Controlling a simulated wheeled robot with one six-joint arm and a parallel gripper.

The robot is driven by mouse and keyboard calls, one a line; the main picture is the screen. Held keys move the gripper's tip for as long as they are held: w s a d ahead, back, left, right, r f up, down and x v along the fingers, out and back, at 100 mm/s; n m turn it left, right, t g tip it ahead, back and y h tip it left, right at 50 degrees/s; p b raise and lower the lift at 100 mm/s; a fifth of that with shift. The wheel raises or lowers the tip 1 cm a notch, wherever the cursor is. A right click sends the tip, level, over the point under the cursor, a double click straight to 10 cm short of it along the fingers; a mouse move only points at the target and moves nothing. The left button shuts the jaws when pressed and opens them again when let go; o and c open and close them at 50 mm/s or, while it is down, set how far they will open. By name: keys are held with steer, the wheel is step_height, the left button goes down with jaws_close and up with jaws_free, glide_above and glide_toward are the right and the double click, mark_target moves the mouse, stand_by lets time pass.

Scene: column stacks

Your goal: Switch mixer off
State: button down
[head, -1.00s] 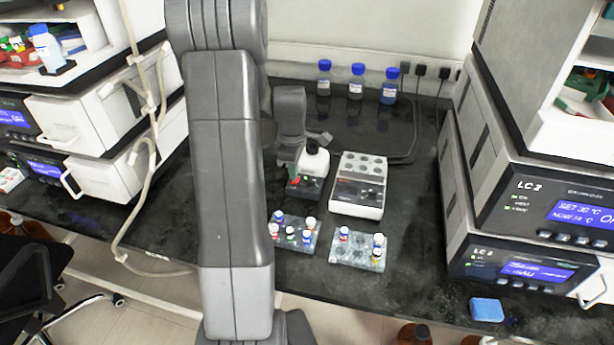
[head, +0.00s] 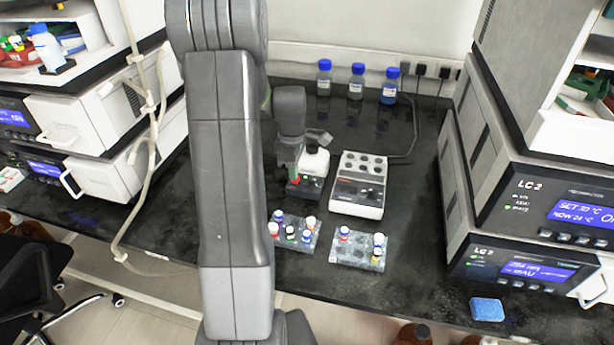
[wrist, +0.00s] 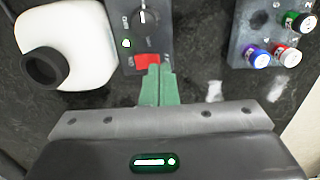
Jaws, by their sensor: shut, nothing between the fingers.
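The mixer is a small unit with a white head and black cup (head: 314,164) on a dark base, left of the white block with round wells in the head view. In the wrist view its white head (wrist: 75,45) is at upper left. The head view shows my gripper (head: 296,172) at the mixer's left front.
The white block (head: 358,190) stands right of the mixer. Two vial racks stand in front, a left one (head: 300,241) and a right one (head: 345,258). Blue-capped bottles (head: 356,82) stand at the back. Instrument stacks flank the bench, with a blue block (head: 487,310) at front right.

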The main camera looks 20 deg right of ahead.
steer(key=shift+f+b, duration=0.6)
steer(key=shift+f, duration=0.3)
steer(key=shift+r, duration=0.1)
stand_by(0.3)
steer(key=shift+r+p, duration=1.9)
steer(key=shift+r, duration=0.55)
